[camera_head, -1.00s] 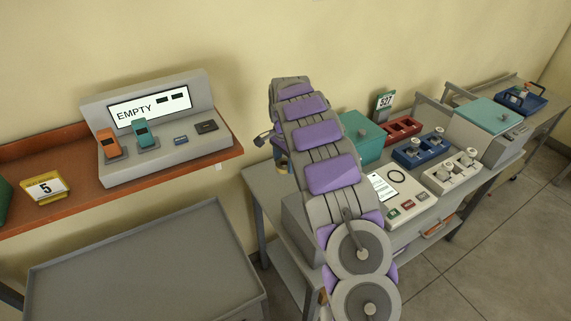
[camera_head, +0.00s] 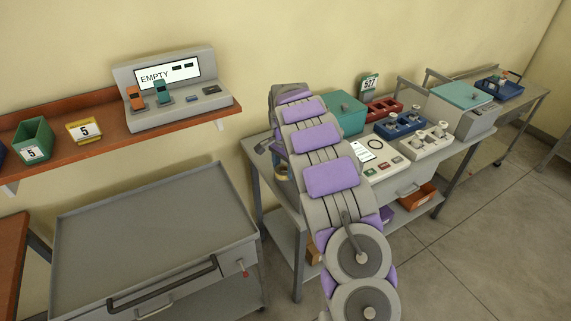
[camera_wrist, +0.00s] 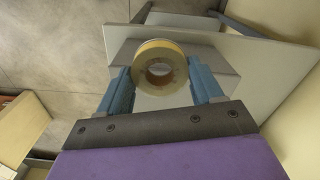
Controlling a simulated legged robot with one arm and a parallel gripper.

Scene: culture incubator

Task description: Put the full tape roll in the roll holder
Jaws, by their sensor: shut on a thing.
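A yellow tape roll (camera_wrist: 160,49) sits between the two blue fingers of my gripper (camera_wrist: 161,80) in the wrist view, its round hole facing the camera. My gripper is shut on it. In the head view, the tape roll (camera_head: 281,174) shows only as a small yellow piece beside my arm, at the left end of the grey table (camera_head: 270,195). My arm hides most of the gripper there. A pale grey block-like surface (camera_wrist: 215,63) lies behind the roll in the wrist view. I cannot make out the roll holder for certain.
The table also carries a teal box (camera_head: 346,112), a red rack (camera_head: 384,110), a blue rack (camera_head: 392,131) and a white rack (camera_head: 425,150). A grey cart (camera_head: 150,225) with an empty top stands left. The wall shelf (camera_head: 110,139) holds a display unit reading EMPTY (camera_head: 185,112).

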